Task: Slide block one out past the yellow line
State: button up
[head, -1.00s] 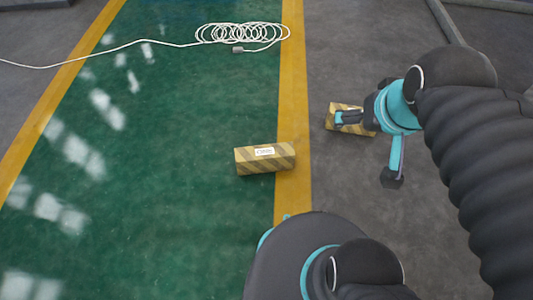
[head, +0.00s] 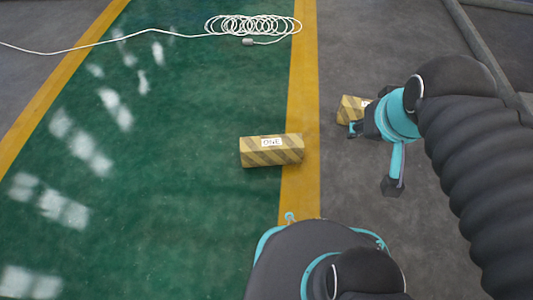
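Block one (head: 272,151) is a yellow box with dark diagonal stripes and a white label reading ONE. My gripper (head: 355,129) is on the grey floor side, right of the yellow line and apart from block one. It is beside a second striped block (head: 352,107), whose right part it hides. I cannot tell whether they touch, or whether the fingers are open or shut.
A coiled white cable (head: 253,25) lies at the far end of the green floor, its lead running left. Another yellow line (head: 65,72) bounds the green floor on the left. The grey floor (head: 360,45) beyond the second block is clear.

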aim_at(288, 148)
jog(key=u, duration=0.6)
jog(key=k, duration=1.35)
jog(key=z, duration=0.75)
jog(key=i, duration=1.55)
jog(key=u, duration=0.75)
